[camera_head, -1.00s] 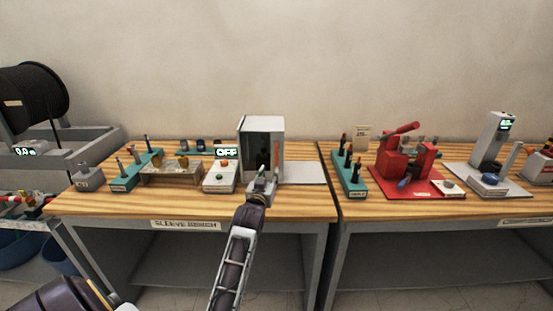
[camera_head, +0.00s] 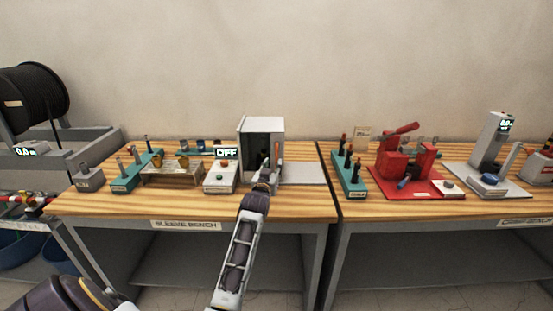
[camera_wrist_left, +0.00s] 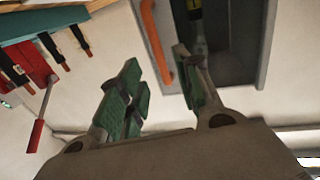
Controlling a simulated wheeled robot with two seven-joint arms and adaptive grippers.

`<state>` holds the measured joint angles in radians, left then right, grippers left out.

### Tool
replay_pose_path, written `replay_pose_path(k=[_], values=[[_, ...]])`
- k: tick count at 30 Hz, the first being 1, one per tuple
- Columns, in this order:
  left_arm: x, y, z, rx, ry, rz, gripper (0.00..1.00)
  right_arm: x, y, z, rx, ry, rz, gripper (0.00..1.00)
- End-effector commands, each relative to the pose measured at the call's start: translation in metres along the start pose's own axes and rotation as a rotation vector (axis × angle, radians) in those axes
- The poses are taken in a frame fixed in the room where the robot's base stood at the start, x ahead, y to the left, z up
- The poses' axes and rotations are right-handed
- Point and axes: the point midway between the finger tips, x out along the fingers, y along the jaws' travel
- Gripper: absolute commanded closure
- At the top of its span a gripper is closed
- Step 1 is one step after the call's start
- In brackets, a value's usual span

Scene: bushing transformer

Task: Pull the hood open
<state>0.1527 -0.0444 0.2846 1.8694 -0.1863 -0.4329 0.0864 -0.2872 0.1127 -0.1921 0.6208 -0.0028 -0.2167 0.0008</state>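The hood is a light grey box (camera_head: 263,124) with a dark open front on the left bench. An orange bar handle (camera_head: 278,150) runs upright along its right side. The handle also shows in the wrist view (camera_wrist_left: 153,38), beside the hood's dark interior (camera_wrist_left: 232,50). My left gripper (camera_head: 265,166) is in front of the hood, close to the handle. In the wrist view its green-padded fingers (camera_wrist_left: 158,78) are apart, with the handle's end appearing between them. Whether they touch it cannot be told. My right gripper is not in view.
A white box with an "OFF" display (camera_head: 226,153) stands just left of the hood. A grey plate (camera_head: 305,172) lies to its right. A teal block with dark pegs (camera_head: 351,182) and a red press (camera_head: 405,165) stand on the right bench.

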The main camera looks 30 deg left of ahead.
Motion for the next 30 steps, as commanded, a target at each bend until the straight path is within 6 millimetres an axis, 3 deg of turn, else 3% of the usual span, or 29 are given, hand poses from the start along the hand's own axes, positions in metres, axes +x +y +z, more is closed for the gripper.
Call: replay_pose_path(k=[8,21,30], values=[[0.026,0.0,-0.001,0.0,0.0,0.0,0.66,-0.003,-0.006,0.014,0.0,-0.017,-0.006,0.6],[0.063,0.0,0.0,0.0,0.0,0.0,0.66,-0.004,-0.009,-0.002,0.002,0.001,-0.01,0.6],[0.076,0.0,0.0,0.0,0.0,0.0,0.66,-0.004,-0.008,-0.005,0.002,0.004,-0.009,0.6]])
